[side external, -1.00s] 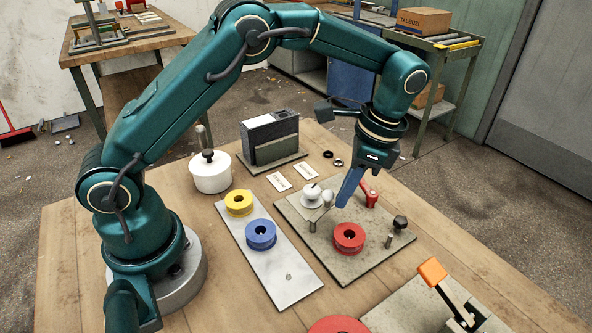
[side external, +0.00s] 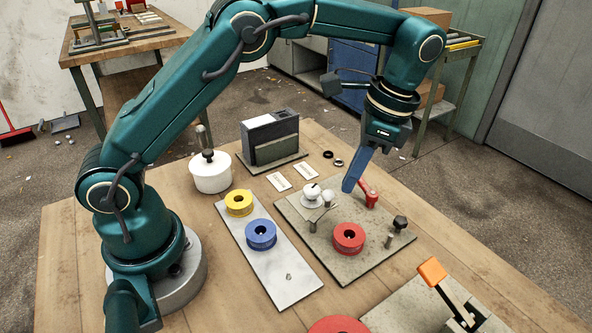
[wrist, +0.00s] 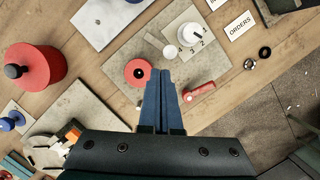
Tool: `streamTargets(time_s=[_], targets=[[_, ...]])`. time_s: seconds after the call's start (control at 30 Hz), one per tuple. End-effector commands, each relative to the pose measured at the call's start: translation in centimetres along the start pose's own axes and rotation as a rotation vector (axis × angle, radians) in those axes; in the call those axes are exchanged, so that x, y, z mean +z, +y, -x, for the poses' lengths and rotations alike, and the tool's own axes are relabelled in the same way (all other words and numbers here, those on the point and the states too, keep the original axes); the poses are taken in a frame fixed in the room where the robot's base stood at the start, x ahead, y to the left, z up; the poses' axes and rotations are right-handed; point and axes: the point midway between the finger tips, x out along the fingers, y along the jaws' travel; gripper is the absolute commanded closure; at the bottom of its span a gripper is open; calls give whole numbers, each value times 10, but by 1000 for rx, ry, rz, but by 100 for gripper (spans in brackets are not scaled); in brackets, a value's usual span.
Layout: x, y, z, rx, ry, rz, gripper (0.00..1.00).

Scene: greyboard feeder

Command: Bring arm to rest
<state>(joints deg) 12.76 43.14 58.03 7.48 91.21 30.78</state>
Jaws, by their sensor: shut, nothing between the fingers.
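My gripper (side external: 350,184) is a blue two-finger jaw, shut and empty, hanging in the air above the far part of the square grey board. In the wrist view my gripper (wrist: 163,75) points down between the red ring and the red lever, apart from both. The grey board (side external: 340,265) carries a red ring (side external: 348,237), a red lever (side external: 368,194), a white dial (side external: 312,195) and a black knob (side external: 400,222). My arm is raised and bent, reaching over the table.
A metal plate (side external: 288,292) holds a yellow ring (side external: 239,202) and a blue ring (side external: 261,234). A white pot (side external: 210,174) and a grey box (side external: 270,134) stand behind. An orange-handled clamp (side external: 433,271) stands at front right. The space above the board is clear around my gripper.

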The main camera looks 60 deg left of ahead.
Motion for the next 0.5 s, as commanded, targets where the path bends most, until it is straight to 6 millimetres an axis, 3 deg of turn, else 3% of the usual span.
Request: streamTargets(time_s=[0.5], targets=[[1,0,9,1,0,3,100]])
